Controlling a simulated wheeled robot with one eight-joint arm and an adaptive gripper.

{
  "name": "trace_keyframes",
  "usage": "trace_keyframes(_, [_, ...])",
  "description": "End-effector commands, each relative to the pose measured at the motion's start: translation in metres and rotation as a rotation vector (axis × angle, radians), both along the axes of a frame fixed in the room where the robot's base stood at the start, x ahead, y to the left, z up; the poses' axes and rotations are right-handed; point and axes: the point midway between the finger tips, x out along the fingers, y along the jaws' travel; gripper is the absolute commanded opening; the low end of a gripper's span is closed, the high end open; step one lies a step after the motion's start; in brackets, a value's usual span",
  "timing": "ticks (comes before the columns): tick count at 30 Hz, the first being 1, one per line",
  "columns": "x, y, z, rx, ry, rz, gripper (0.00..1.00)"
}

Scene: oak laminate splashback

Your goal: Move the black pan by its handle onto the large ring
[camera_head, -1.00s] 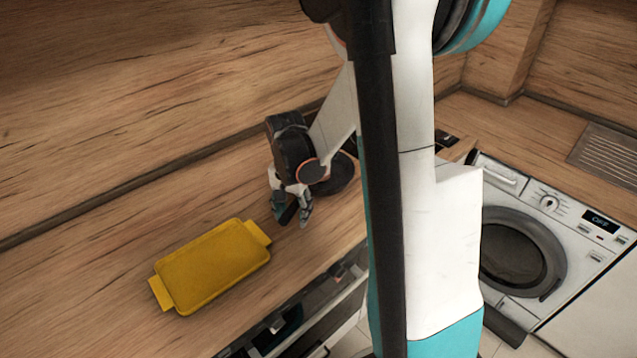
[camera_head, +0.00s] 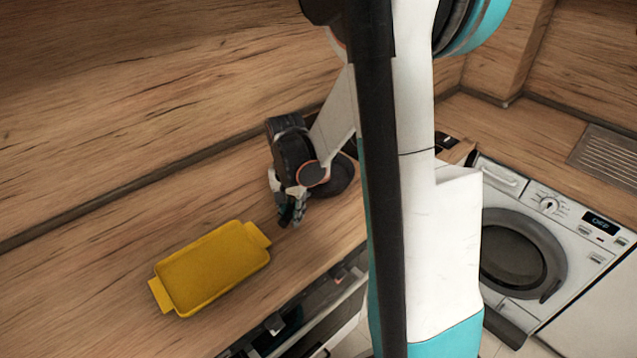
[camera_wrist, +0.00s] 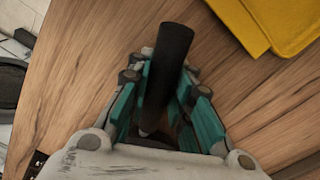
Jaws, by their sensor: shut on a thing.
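The black pan (camera_head: 340,180) is on the wooden counter behind my gripper, partly hidden by my wrist and arm. My gripper (camera_head: 289,217) is at the pan's handle, to the right of the yellow tray. In the wrist view the dark handle (camera_wrist: 169,62) runs between the teal fingers (camera_wrist: 163,100), which are shut on it, and its end sticks out past them. The pan's body is out of sight in the wrist view. I cannot make out the large ring; my arm and column cover the area right of the pan.
A yellow tray (camera_head: 212,270) with two end grips lies on the counter (camera_head: 80,290), left of my gripper. Dark-fronted drawers or an oven (camera_head: 310,325) are below the counter edge. A washing machine (camera_head: 540,240) stands at the right.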

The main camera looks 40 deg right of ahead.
Motion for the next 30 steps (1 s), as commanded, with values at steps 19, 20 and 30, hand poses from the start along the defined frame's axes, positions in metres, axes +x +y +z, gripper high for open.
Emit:
trace_keyframes(19, [0.0, 0.0, 0.02, -0.002, -0.001, 0.0, 0.0])
trace_keyframes(20, [0.0, 0.0, 0.021, -0.002, -0.001, 0.0, 0.0])
trace_keyframes(30, [0.0, 0.0, 0.034, -0.001, 0.0, 0.0, 0.0])
